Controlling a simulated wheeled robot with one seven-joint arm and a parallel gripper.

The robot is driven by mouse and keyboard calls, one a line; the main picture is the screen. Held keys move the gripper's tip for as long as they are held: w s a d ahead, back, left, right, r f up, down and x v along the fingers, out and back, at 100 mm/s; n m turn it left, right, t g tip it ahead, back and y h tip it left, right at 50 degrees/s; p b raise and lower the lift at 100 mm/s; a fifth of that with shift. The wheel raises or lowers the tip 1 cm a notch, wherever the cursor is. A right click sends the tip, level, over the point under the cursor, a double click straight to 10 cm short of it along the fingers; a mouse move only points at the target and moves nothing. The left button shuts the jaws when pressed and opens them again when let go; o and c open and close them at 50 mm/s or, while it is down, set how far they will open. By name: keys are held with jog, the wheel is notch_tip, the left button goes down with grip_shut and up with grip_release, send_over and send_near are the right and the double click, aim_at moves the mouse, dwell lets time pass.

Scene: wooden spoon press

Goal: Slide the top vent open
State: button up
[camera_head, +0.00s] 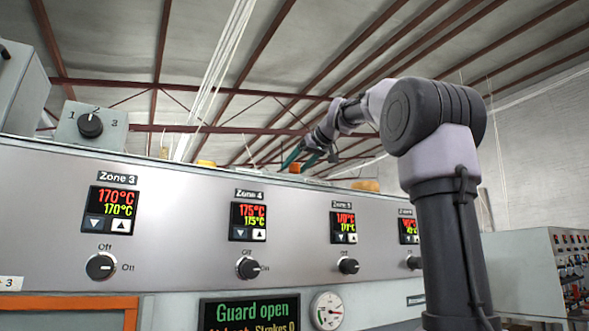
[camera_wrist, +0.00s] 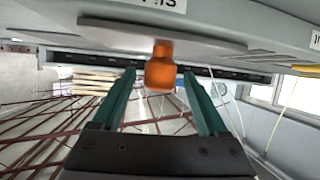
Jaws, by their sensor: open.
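An orange knob (camera_wrist: 160,68) stands on a pale sliding plate (camera_wrist: 215,42) in the wrist view. A long dark slotted strip (camera_wrist: 60,57), which looks like the vent, runs alongside the plate. My gripper (camera_wrist: 160,76) is open, with one green finger on each side of the knob and a visible gap on both sides. In the head view my gripper (camera_head: 297,159) is above the top edge of the machine. The orange knob (camera_head: 295,168) shows small by the fingers there, and the plate is hidden behind the front panel.
The machine's front panel (camera_head: 170,220) carries several temperature displays and switches. A grey box with a dial (camera_head: 92,126) stands on top at the left. Other orange-yellow parts (camera_head: 367,185) show along the top edge. A control console (camera_head: 560,270) stands at the right.

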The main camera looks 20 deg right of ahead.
jog(key=v, duration=0.9)
jog(key=shift+s, duration=0.25)
jog(key=shift+d+r, duration=0.1)
jog(key=shift+d, duration=0.05)
